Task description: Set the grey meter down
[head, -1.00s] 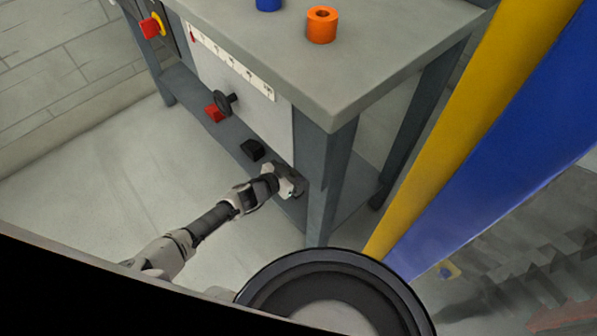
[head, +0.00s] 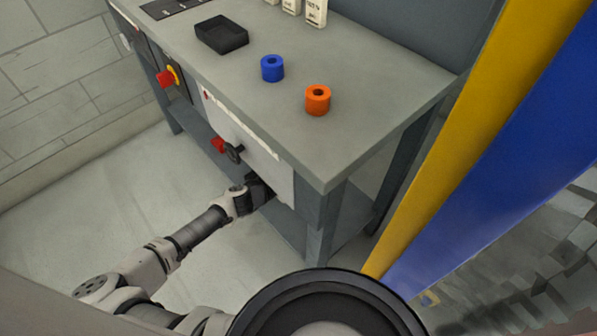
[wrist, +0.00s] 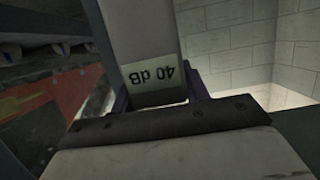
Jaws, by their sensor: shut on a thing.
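The grey meter (wrist: 138,38) fills the upper middle of the wrist view, with a pale label reading "40 dB" upside down at its near end. My gripper (head: 262,189) is shut on it, with dark fingers on both sides of the label in the wrist view. In the head view my gripper is low at the front of the workbench (head: 350,130), by the lower shelf under the white panel (head: 225,118). The meter cannot be made out in the head view. Whether it touches the shelf cannot be told.
On the bench top stand a black tray (head: 222,36), a blue cylinder (head: 272,68), an orange cylinder (head: 318,100) and pale labelled blocks (head: 315,12). A black knob (head: 235,153) and a red block (head: 217,144) are close above my gripper. A yellow post (head: 470,130) stands at right.

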